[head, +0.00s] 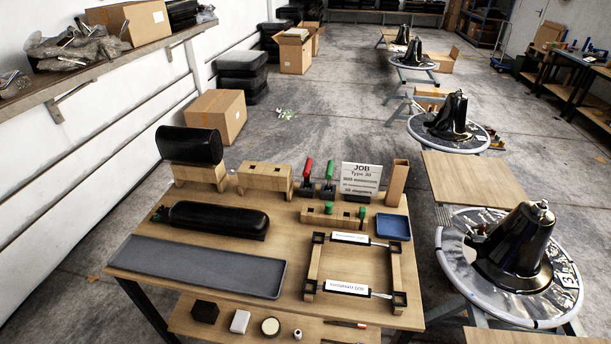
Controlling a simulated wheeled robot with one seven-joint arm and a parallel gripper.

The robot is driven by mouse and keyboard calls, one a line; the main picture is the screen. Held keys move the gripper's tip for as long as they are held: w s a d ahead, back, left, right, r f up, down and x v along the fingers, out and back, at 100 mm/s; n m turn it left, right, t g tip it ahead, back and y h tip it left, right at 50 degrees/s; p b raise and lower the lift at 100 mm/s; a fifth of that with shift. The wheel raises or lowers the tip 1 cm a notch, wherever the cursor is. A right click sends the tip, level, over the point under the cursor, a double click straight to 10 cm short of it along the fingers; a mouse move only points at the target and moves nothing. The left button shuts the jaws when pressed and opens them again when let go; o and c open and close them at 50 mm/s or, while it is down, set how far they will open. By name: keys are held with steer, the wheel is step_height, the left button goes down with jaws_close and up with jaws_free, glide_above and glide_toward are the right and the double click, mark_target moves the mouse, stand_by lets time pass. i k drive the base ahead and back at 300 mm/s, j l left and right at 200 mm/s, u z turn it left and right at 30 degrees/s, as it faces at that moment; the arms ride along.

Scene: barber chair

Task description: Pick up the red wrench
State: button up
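A tool with a red handle (307,169) stands upright near the back of the wooden workbench (290,228). It is the only clearly red tool in view, and its lower end is dark. I cannot tell from its shape here whether it is a wrench. A similar tool with a green handle (330,170) stands just to its right, close beside it. My gripper is not in view.
A wooden block (262,178) stands left of the red handle, and a white JOB sign (361,178) stands to the right. In front are a green-topped wooden rack (318,217), a blue tray (393,227) and a long grey tray (195,265). Concrete floor surrounds the bench.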

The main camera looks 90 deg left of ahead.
mark_target(307, 173)
steer(key=u, duration=2.95)
steer(key=z, duration=3.25)
steer(key=u, duration=3.25)
